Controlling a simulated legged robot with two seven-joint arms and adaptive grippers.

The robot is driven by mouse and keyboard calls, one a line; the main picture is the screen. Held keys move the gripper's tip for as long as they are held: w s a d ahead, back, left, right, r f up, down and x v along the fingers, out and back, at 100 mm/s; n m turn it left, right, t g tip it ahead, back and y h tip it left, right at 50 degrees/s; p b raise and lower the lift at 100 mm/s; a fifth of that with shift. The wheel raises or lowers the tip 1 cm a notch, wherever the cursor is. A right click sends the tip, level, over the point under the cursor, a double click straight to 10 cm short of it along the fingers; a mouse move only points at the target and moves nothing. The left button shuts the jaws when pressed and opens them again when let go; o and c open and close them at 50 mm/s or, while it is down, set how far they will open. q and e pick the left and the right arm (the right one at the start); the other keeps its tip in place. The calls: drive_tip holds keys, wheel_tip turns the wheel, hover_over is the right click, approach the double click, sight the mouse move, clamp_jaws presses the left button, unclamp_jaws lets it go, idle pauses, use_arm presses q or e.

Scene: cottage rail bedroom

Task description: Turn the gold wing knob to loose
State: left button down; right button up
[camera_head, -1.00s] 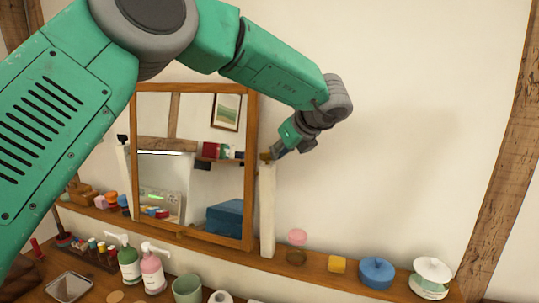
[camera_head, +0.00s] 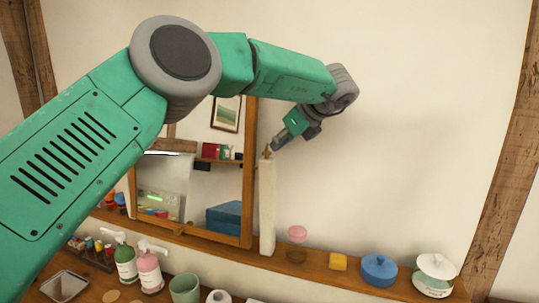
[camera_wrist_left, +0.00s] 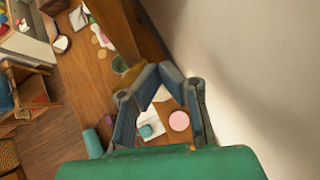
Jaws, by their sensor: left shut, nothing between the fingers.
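The gold wing knob (camera_head: 267,152) sits on top of the white post (camera_head: 267,205) at the right side of the mirror frame. Its wing looks upright. My left gripper (camera_head: 275,147) is shut and empty, with its fingertips right beside the knob's upper right; I cannot tell whether they touch it. In the left wrist view the shut fingers (camera_wrist_left: 159,74) point down towards the shelf, and a gold-brown piece that looks like the knob (camera_wrist_left: 131,75) shows just left of them, partly hidden by a finger. My right gripper is not in view.
The wood-framed mirror (camera_head: 249,190) stands left of the post. The wooden shelf (camera_head: 315,268) below carries a pink-topped jar (camera_head: 297,233), a yellow block (camera_head: 338,262), a blue pot (camera_head: 379,270) and a white lidded jar (camera_head: 434,275). The wall area right of the gripper is clear.

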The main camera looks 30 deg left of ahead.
use_arm(q)
drive_tip(key=shift+w+a+b, duration=0.2)
drive_tip(key=shift+a+b, duration=0.1)
drive_tip(key=shift+a, duration=0.5)
idle(1.3)
